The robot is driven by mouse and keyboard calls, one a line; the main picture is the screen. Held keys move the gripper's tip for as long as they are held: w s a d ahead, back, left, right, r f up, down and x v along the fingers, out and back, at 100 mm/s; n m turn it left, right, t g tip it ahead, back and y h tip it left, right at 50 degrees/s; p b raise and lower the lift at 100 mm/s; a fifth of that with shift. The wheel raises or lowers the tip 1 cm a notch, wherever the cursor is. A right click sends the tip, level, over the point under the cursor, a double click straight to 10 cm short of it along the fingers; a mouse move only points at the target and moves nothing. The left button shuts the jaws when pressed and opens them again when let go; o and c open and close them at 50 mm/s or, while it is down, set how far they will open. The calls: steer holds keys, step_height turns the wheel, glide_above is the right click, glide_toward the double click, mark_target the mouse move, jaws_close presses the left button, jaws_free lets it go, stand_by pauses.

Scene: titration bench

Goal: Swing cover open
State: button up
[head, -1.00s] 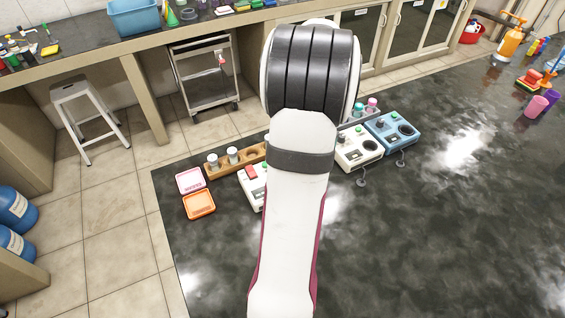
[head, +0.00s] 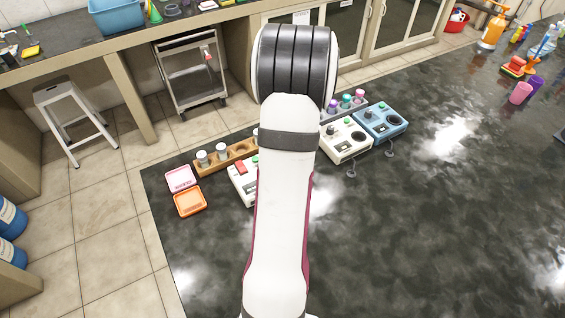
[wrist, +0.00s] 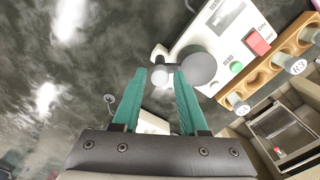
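A white device (wrist: 228,40) with a green READ button (wrist: 236,68) and a red ON switch (wrist: 259,43) is at the upper right of the wrist view. A round dark-grey lid-like disc (wrist: 198,69), likely the cover, lies at the device's near corner and appears closed. Small light-grey knob-like parts (wrist: 159,55) sit beside it. My gripper (wrist: 160,74) has its two teal fingers apart, with a small grey part between or just beyond the tips. Contact cannot be told. In the head view the device (head: 241,186) is partly behind my arm, which hides the gripper.
A wooden rack (head: 226,157) with capped vials stands behind the device. Pink (head: 180,178) and orange (head: 190,201) trays lie to its left. Another white device (head: 346,140) and a blue one (head: 380,121) stand to the right. The black bench (head: 430,230) is clear at the right front.

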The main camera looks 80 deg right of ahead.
jaws_close()
steer(key=n, duration=1.1)
steer(key=shift+n, duration=0.5)
